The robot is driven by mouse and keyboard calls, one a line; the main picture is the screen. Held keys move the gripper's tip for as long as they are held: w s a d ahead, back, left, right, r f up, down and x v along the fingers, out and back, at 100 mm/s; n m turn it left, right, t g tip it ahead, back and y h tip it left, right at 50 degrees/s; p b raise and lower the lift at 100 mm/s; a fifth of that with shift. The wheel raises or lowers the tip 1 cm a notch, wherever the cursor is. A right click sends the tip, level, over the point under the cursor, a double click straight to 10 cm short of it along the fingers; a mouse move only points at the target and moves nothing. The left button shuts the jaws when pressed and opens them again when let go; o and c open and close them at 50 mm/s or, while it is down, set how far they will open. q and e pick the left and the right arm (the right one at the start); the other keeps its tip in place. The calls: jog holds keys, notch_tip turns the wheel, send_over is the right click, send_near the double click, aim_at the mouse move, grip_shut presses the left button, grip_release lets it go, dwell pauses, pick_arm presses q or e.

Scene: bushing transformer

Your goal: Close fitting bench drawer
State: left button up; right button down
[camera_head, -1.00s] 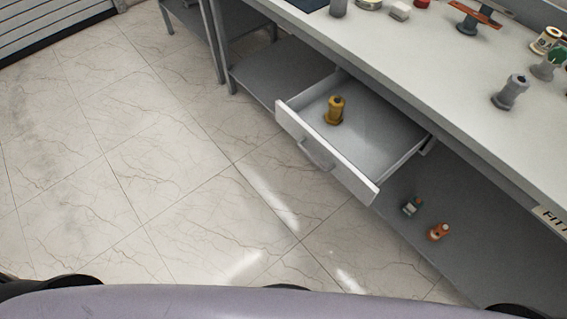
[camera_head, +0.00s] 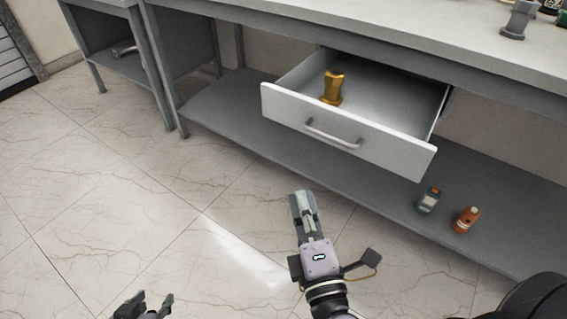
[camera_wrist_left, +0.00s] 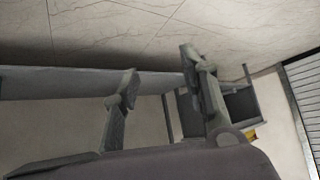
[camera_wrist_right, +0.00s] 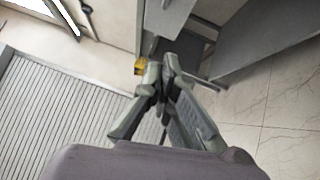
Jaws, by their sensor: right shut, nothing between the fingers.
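The bench drawer (camera_head: 345,132) is pulled out of the fitting bench, its white front and grey handle (camera_head: 333,134) facing me. A brass-coloured fitting (camera_head: 333,87) stands inside it. My right gripper (camera_head: 303,195) is in front of and below the drawer front, apart from it, with its fingers together and empty; the fingers also show in the right wrist view (camera_wrist_right: 162,68). My left gripper (camera_head: 150,303) is at the bottom edge of the head view, away from the drawer. Its fingers are spread apart with nothing between them in the left wrist view (camera_wrist_left: 158,85).
The benchtop (camera_head: 420,32) lies above the drawer, with a grey fitting (camera_head: 519,20) on it. A teal-labelled bottle (camera_head: 429,200) and an orange bottle (camera_head: 466,219) stand on the lower shelf (camera_head: 235,115). The tiled floor (camera_head: 120,200) in front is clear.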

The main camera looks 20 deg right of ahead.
pick_arm(q)
jog(key=s+a+g+y+p, duration=0.1)
jog(key=s+a+g+p, duration=0.3)
jog(key=s, duration=0.5)
notch_tip(320, 180, down, 9)
jog(key=w+d+g+p, duration=0.1)
jog(key=w+p, duration=0.1)
jog(key=shift+d, duration=0.3)
pick_arm(e)
jog(key=w+d+r, duration=0.1)
jog(key=w+d, duration=0.1)
jog(key=w, duration=0.4)
jog(key=w+d+r, duration=0.1)
jog(key=w+d, duration=0.1)
jog(key=w, duration=0.4)
jog(key=shift+d+r, duration=0.3)
jog(key=shift+w, duration=0.1)
